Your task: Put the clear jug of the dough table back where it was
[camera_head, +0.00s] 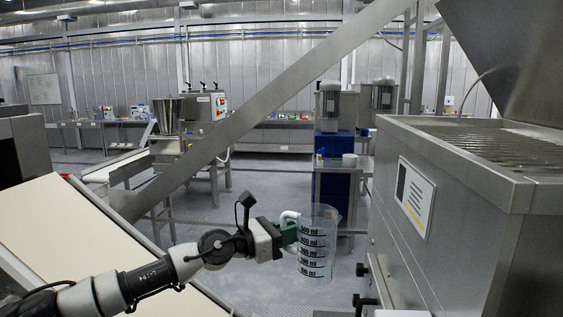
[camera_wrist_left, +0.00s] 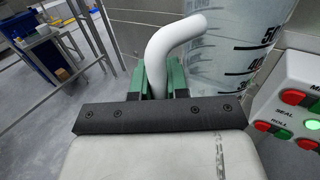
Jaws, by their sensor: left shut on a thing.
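The clear jug (camera_head: 317,245) with black millilitre marks is held upright in the air by its white handle, near the middle of the head view. My left gripper (camera_head: 292,232) comes from the left and is shut on the handle. In the left wrist view the green fingers of my left gripper (camera_wrist_left: 162,82) close around the white handle (camera_wrist_left: 178,40), with the jug's wall (camera_wrist_left: 225,50) just beyond. I cannot make out any contents. My right gripper is not in view. The dough table is not clearly identifiable here.
A large steel machine (camera_head: 450,200) stands close on the right of the jug. A cream panel (camera_head: 80,240) lies at the left. A control panel with red and green buttons (camera_wrist_left: 295,110) is near the jug. Open grey floor (camera_head: 260,180) and a blue-drawered bench (camera_head: 333,195) lie beyond.

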